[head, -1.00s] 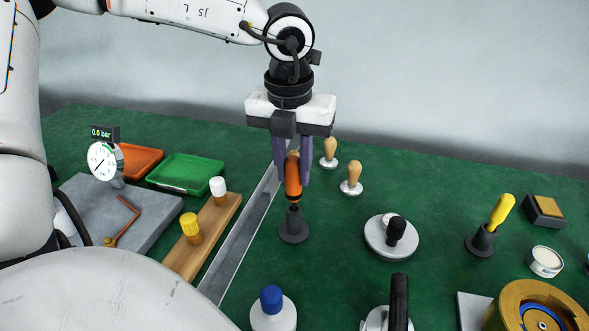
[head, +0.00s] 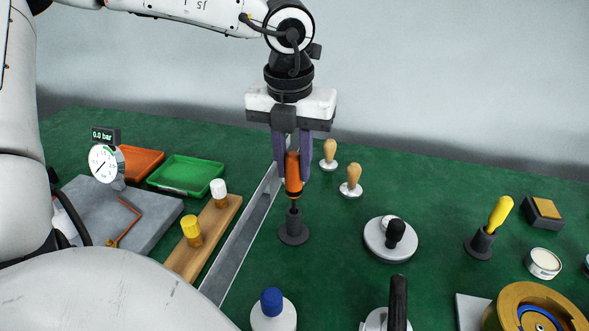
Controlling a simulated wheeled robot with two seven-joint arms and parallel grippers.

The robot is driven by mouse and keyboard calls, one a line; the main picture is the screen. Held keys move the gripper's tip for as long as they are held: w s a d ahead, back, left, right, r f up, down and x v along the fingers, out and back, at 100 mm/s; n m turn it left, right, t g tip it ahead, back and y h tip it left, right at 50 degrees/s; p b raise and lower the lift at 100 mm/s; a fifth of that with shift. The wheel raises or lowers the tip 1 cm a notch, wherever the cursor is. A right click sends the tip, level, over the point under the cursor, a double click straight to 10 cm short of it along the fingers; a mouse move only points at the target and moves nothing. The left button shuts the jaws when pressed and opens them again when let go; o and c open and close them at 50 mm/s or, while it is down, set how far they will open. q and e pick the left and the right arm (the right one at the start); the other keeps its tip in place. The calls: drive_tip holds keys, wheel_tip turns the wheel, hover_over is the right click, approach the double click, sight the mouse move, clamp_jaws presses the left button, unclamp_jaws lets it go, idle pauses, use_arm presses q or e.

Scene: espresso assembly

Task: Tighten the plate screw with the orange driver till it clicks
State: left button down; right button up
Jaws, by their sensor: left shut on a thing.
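The orange driver (head: 293,178) stands upright above a dark round holder (head: 294,228), and its shaft shows just over the holder's top. My left gripper (head: 293,172) is shut on the driver's handle, one finger on each side, pointing down. At the lower right a brass-coloured round body (head: 500,318) with a blue ring inside is cut off by the frame edge. I cannot make out the plate screw. My right gripper is not in view.
A yellow driver (head: 501,212) stands in its holder at right. A metal channel (head: 240,245) and a wooden rack (head: 208,235) lie left.

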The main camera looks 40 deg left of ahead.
use_arm(q)
drive_tip(key=shift+r+p, duration=1.35)
drive_tip(key=shift+r, duration=1.7)
drive_tip(key=shift+r+p, duration=0.6)
drive_tip(key=shift+r, duration=0.85)
drive_tip(key=c, duration=2)
unclamp_jaws()
clamp_jaws()
